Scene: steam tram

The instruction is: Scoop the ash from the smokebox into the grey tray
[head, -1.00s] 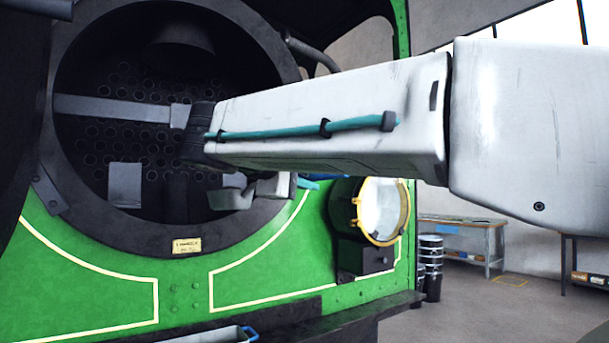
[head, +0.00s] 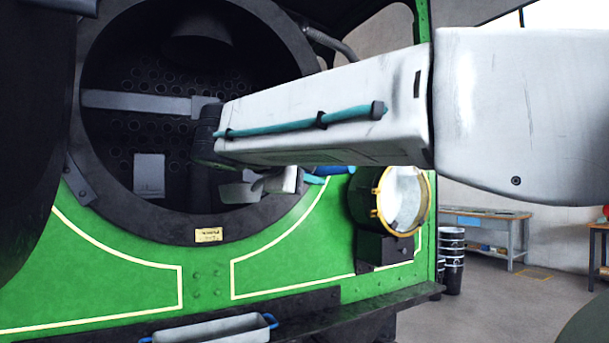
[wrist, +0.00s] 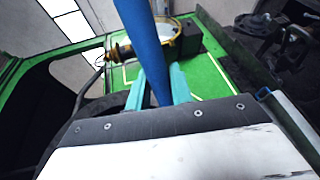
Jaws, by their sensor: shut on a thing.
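The smokebox (head: 88,150) is a round dark opening in the green tram front, with a tube plate inside. I cannot make out ash in it. The grey tray (head: 215,331) has blue handles and sits below the opening, cut by the bottom edge of the head view; part of it seems to show at the right of the wrist view. My gripper (wrist: 158,88) has teal fingers shut on a blue handle (wrist: 143,35) in the wrist view. In the head view my arm crosses in front of the opening, and the gripper is mostly hidden behind it.
A brass-rimmed headlamp (head: 401,198) juts out right of the opening. A dark ledge (head: 330,313) runs along the tram's foot. Stacked black drums (head: 452,260) and a workbench (head: 488,228) stand farther back at right. Open floor lies between.

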